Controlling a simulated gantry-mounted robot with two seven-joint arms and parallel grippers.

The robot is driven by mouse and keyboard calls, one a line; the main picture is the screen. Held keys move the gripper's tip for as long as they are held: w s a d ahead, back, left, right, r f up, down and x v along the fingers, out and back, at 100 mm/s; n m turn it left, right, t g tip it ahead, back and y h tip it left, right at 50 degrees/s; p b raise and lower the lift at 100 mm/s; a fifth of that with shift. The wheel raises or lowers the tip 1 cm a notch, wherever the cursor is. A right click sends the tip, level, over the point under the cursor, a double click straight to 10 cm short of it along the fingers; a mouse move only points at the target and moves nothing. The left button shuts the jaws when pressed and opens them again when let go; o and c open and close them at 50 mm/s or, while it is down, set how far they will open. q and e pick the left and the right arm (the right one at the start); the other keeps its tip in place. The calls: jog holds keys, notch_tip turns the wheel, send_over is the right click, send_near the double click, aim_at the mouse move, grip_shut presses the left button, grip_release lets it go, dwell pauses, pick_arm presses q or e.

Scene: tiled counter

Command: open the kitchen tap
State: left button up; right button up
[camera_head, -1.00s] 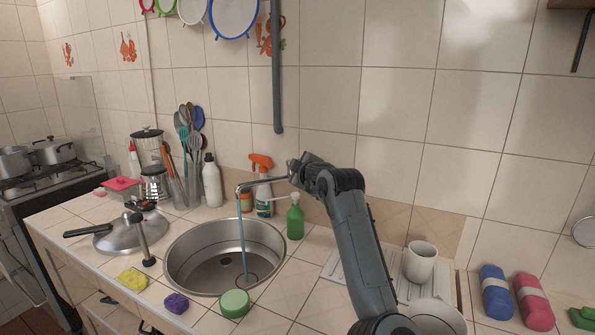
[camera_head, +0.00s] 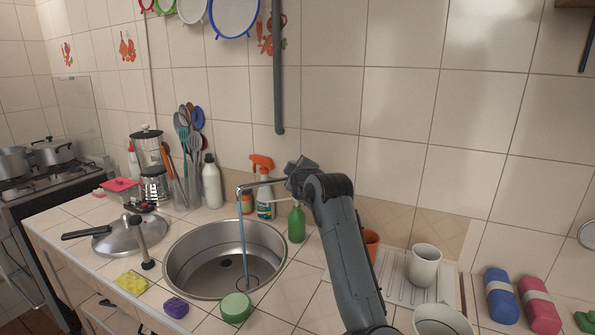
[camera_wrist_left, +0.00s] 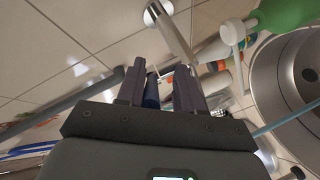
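The metal tap spout (camera_head: 262,184) reaches out over the round steel sink (camera_head: 180,262). A thin blue stream of water (camera_head: 243,235) runs from its end into the sink. In the left wrist view the metal tap (camera_wrist_left: 172,32) lies just beyond the fingers, and the stream (camera_wrist_left: 285,122) shows at the right. My left gripper (camera_head: 297,172) is at the tap's wall end in the head view. In the left wrist view its two fingers (camera_wrist_left: 160,85) are apart with a gap between them. The gripper and arm hide the tap's wall end and handle in the head view. My right gripper is not in view.
A green soap bottle (camera_head: 296,224) and an orange-topped spray bottle (camera_head: 263,190) stand close by the tap. A grey vertical pipe (camera_head: 278,80) runs down the wall above. A white mug (camera_head: 424,265) and an orange cup (camera_head: 371,243) stand right of my arm.

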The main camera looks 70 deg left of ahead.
pick_arm(q)
jog(key=shift+a+r, duration=0.15)
jog(key=shift+r, duration=0.15)
jog(key=shift+s+d+r, duration=0.1)
jog(key=shift+d, duration=0.3)
jog(key=p+v, duration=0.1)
jog(key=v, duration=0.9)
